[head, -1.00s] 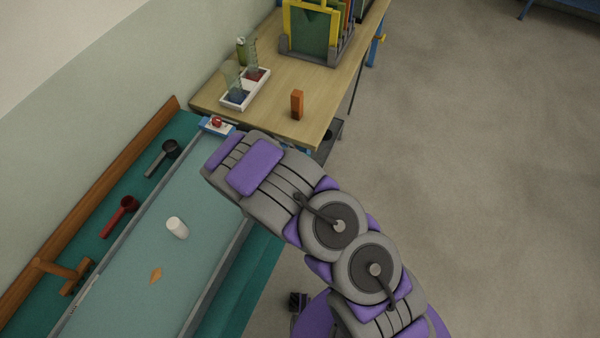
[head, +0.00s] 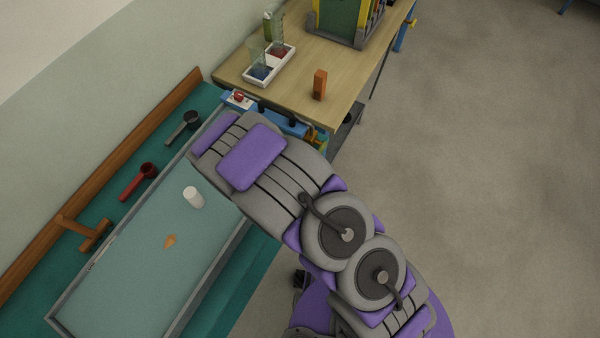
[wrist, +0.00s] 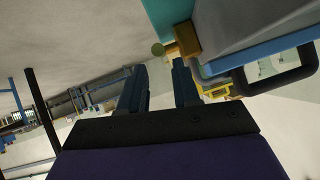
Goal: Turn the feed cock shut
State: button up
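In the wrist view my gripper (wrist: 160,88) has its two dark fingers apart, with nothing between them. A brass-yellow fitting (wrist: 187,40) with a dull green round end (wrist: 157,49) sits just beyond the fingertips, up and slightly right, apart from them. It looks like the feed cock, but I cannot be sure, nor tell its turn position. In the head view my arm hides the gripper. The blue end unit (head: 285,121) of the flume shows past my arm, with a small yellow part (head: 312,134) at its right.
The glass flume (head: 130,262) holds a white cylinder (head: 193,197) and an orange-brown piece (head: 170,241). A red knob (head: 239,97) tops the end unit. An orange block (head: 319,84) and a white tray (head: 285,50) stand on the wooden table (head: 300,100). Floor at right is clear.

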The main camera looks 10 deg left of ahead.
jog(key=p+v, duration=0.2)
jog(key=v, duration=0.6)
jog(key=shift+s+a, duration=0.1)
jog(key=shift+s, duration=0.05)
